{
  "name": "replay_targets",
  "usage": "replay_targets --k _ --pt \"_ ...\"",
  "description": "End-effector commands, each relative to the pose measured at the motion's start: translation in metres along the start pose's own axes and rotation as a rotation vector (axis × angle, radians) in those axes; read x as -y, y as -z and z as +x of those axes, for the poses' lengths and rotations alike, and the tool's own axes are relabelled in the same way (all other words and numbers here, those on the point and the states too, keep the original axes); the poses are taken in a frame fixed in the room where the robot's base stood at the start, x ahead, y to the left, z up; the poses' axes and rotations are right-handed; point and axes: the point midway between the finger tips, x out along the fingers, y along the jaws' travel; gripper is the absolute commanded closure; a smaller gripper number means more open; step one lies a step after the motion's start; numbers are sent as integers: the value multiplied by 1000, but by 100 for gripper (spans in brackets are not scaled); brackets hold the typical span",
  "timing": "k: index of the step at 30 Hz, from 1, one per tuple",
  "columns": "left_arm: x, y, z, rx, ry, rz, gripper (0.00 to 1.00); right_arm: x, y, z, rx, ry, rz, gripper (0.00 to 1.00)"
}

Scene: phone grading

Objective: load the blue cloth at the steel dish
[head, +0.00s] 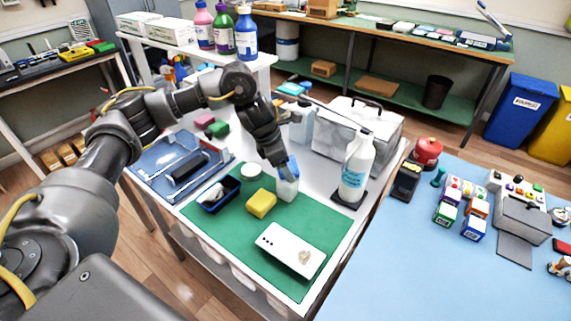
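My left gripper (283,164) points down at the back edge of the green mat. A light blue cloth (293,166) is at its fingertips and looks pinched there. It is right over a squat whitish bottle (287,190) standing on the mat. No steel dish shows clearly; the bottle's top is hidden by the cloth and fingers. I cannot tell whether the cloth touches it. My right gripper is not in view.
The green mat (225,232) also holds a white phone (290,250), a yellow sponge (261,203), a dark blue tray (218,194) and a round white lid (251,170). A tall white bottle (356,168) stands close right of the gripper. The mat's front left is clear.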

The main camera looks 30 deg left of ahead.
Motion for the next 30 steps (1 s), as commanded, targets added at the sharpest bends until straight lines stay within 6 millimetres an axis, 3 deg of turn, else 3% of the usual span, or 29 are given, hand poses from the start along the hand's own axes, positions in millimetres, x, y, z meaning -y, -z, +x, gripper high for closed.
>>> replay_targets --k 14,30 --pt "1 1 -1 -5 3 0 48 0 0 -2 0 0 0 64" --pt "0 -17 -42 -1 1 0 48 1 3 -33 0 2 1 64"
